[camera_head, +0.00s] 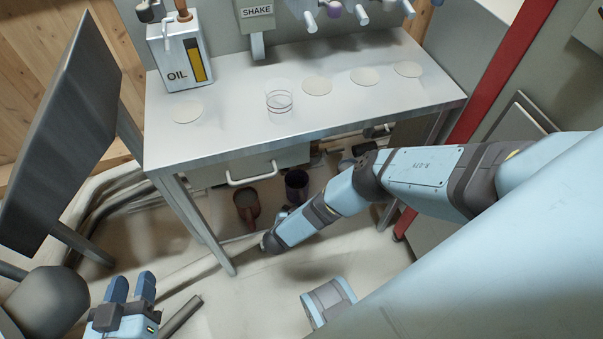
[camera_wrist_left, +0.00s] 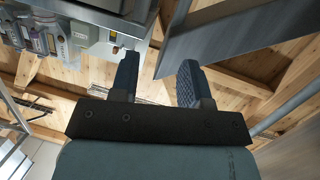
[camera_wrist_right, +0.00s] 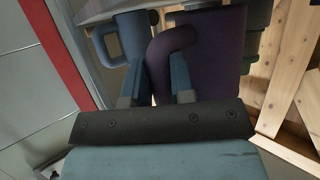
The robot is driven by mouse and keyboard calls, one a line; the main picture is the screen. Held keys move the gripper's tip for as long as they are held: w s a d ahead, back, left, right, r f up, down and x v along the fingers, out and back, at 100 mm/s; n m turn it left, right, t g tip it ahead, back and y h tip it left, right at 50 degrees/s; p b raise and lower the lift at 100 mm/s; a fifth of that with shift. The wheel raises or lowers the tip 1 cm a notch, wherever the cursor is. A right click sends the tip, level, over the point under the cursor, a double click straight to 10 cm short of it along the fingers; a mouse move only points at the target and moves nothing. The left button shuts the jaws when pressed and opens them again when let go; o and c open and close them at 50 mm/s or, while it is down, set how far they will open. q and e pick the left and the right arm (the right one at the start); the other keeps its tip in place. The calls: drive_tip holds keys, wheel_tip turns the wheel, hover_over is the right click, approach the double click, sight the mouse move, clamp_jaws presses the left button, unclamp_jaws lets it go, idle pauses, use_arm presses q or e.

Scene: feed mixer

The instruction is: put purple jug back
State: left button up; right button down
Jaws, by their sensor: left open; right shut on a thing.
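The purple jug (camera_head: 297,183) is below the steel table, low and partly behind my right arm. In the right wrist view the purple jug (camera_wrist_right: 213,50) fills the upper right, its curved handle between the fingers. My right gripper (camera_wrist_right: 157,85) is shut on that handle. In the head view my right arm hides this gripper. A reddish-brown jug (camera_head: 246,205) stands left of the purple one. In the right wrist view a blue-grey jug (camera_wrist_right: 128,38) is left of the purple one. My left gripper (camera_head: 132,287) is open and empty at the lower left; its fingers also show in the left wrist view (camera_wrist_left: 155,80).
The steel table (camera_head: 225,140) has a drawer with a white handle (camera_head: 252,172). An oil can (camera_head: 180,55), a clear beaker (camera_head: 279,103) and several pale discs are on top. A dark panel (camera_head: 62,130) stands at left. A red post (camera_head: 500,75) is at right.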

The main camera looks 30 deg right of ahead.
drive_tip(key=shift+f, duration=0.75)
use_arm(q)
drive_tip(key=shift+w+d+r+t+h, duration=0.25)
drive_tip(key=shift+w+r, duration=0.1)
drive_tip(key=shift+r, duration=0.1)
drive_tip(key=shift+w+d+r+t+h, duration=0.15)
drive_tip(key=shift+w+d+r, duration=0.15)
drive_tip(key=shift+r, duration=0.15)
drive_tip(key=shift+b, duration=0.35)
drive_tip(key=shift+r, duration=0.2)
use_arm(e)
drive_tip(key=c, duration=1)
unclamp_jaws()
